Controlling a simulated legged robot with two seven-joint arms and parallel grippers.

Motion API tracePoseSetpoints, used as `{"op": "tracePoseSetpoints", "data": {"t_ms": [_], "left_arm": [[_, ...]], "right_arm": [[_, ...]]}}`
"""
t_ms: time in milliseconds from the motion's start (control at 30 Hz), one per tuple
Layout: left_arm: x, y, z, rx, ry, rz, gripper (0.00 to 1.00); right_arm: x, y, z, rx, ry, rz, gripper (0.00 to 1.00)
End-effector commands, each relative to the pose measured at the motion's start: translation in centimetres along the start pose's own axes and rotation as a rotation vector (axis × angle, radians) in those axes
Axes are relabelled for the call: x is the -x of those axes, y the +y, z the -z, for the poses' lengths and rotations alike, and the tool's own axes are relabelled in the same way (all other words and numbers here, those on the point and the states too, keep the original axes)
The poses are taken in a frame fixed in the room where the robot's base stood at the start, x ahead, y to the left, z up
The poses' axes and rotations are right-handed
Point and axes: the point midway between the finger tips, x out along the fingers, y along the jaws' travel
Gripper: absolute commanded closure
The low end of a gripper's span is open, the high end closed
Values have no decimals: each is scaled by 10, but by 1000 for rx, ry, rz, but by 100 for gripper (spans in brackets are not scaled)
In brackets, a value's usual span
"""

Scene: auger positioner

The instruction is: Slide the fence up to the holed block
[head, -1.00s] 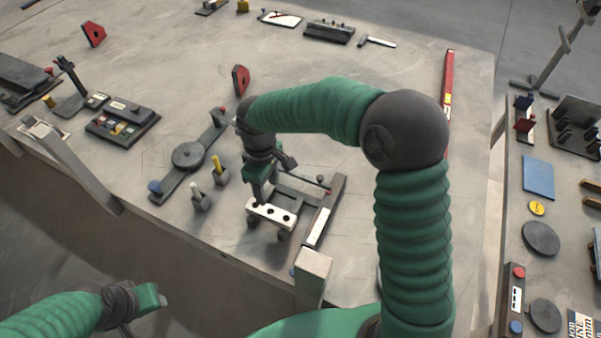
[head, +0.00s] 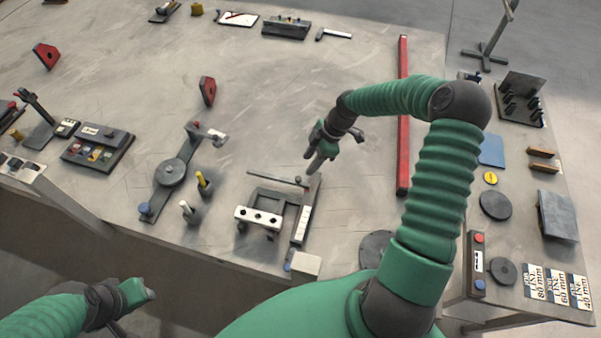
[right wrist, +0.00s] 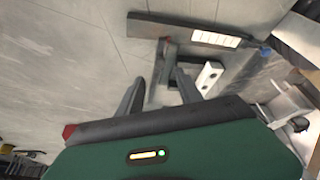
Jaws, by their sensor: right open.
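The holed block (head: 258,217), a white bar with dark holes, stands at the front of a dark positioner frame; it also shows in the right wrist view (right wrist: 208,76). A dark rail with a white scale strip (head: 304,215) lies along the frame's right side. A thin dark bar with a small knob (head: 272,178) crosses the back, apart from the block; I take it as the fence but cannot be sure. My right gripper (head: 313,168) is open and empty by the rail's far end, its fingers (right wrist: 158,92) pointing down. My left gripper (head: 148,294) is low at left, jaws unclear.
A dark pivot arm with a round disc (head: 172,173) and yellow- and white-topped pegs (head: 203,183) stand to the left. A long red bar (head: 403,115) lies to the right. A pale block (head: 304,266) is at the front edge.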

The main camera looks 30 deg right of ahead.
Motion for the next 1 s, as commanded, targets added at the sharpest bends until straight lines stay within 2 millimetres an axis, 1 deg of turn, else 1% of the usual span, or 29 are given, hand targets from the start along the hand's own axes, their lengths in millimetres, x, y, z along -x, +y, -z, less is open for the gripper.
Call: {"op": "tracePoseSetpoints", "data": {"t_ms": [33,100,200,300,433,667,700,1000], "left_arm": [[3,0,1,0,0,0,64],[5,0,1,0,0,0,64],[8,0,2,0,1,0,64],[10,0,2,0,1,0,64],[10,0,3,0,1,0,64],[10,0,2,0,1,0,64],[10,0,2,0,1,0,64],[10,0,2,0,0,0,64]], "right_arm": [[-13,-1,2,-1,3,5,57],[-31,-2,1,0,2,5,57],[-53,-2,1,0,1,3,57],[-70,-1,1,-1,1,1,57],[-81,0,0,-2,-1,-2,57],[-83,0,0,-1,-1,-2,57],[-83,0,0,-1,-1,-2,58],[-82,0,-1,-2,-1,-2,98]]}}
